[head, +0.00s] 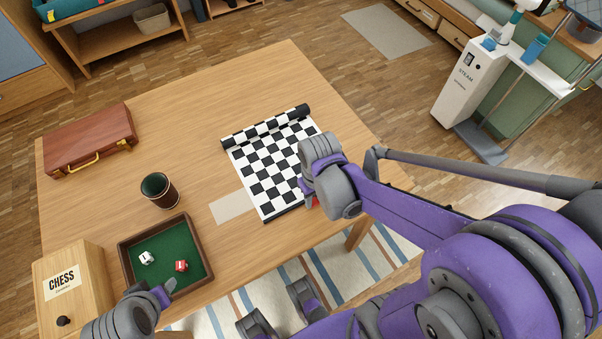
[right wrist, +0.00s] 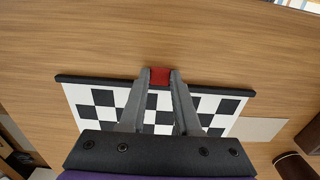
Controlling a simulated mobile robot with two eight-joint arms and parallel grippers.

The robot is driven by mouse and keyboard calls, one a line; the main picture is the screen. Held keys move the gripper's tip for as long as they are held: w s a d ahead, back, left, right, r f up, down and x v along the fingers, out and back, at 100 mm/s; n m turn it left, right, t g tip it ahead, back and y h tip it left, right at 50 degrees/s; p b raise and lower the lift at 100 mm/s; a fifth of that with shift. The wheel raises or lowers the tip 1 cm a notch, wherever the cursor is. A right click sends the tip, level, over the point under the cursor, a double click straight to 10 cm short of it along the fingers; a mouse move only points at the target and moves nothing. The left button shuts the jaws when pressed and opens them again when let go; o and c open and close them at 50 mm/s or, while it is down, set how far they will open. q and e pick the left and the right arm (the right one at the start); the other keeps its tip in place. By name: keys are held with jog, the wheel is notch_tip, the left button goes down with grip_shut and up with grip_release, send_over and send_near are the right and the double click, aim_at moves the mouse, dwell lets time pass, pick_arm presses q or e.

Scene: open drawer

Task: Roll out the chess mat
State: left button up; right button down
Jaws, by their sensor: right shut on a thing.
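The black-and-white chess mat (head: 272,164) lies partly flat on the wooden table, with a rolled part (head: 265,127) along its far edge. A dark bar (right wrist: 90,80) runs along its near edge, with a red tab (right wrist: 160,75) at about the middle. My right gripper (right wrist: 160,77) is shut on this red tab; in the head view the wrist hides most of the fingers, and a bit of red shows below it. My left gripper (head: 166,290) is over the table's near left edge beside the dice tray, away from the mat; its finger gap is not clear.
On the table (head: 230,85) stand a brown case (head: 90,140), a dice cup (head: 160,190), a green-lined tray (head: 165,255) with two dice, and a wooden CHESS box (head: 70,285). A pale flat rectangle (head: 232,207) lies left of the mat. Table beyond the roll is clear.

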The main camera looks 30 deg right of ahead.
aim_at(322, 216)
pick_arm(q)
jog(key=shift+r, duration=0.35)
pick_arm(e)
jog(key=shift+s+a, duration=0.1)
jog(key=shift+s, duration=1.85)
jog(key=c, duration=0.6)
grip_release()
pick_arm(q)
jog(key=r+p, duration=0.3)
jog(key=shift+w+r+p, duration=0.2)
jog(key=shift+w+p, duration=0.1)
pick_arm(e)
notch_tip(322, 216, up, 11)
jog(key=shift+f, duration=0.1)
